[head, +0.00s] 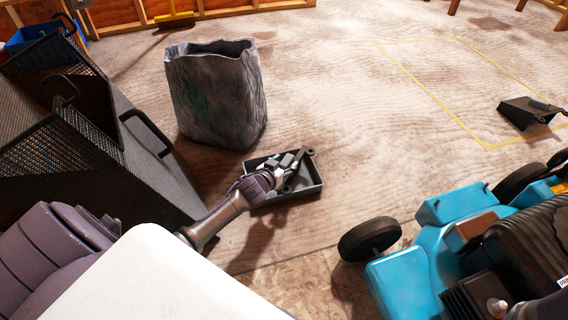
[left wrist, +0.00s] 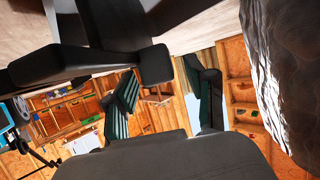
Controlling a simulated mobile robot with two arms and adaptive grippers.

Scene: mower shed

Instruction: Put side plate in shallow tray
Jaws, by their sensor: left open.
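The shallow tray (head: 297,197) is a dark grey, low-walled box on the floor, right of centre-left in the head view. My left gripper (head: 298,170) is over the tray, with its fingers spread apart. The gripper and wrist hide part of the tray's inside. I see nothing clearly held between the fingers. The left wrist view shows dark finger parts and green ribbed pads of the same gripper (left wrist: 165,100) spread apart, with the shed behind. I cannot pick out the side plate for certain. My right gripper does not show.
A grey, rough open bin (head: 215,100) stands behind the tray. A black mesh container (head: 85,160) is at the left. A blue mower (head: 420,270) fills the lower right. A black angled piece (head: 527,112) lies far right, near a yellow floor outline.

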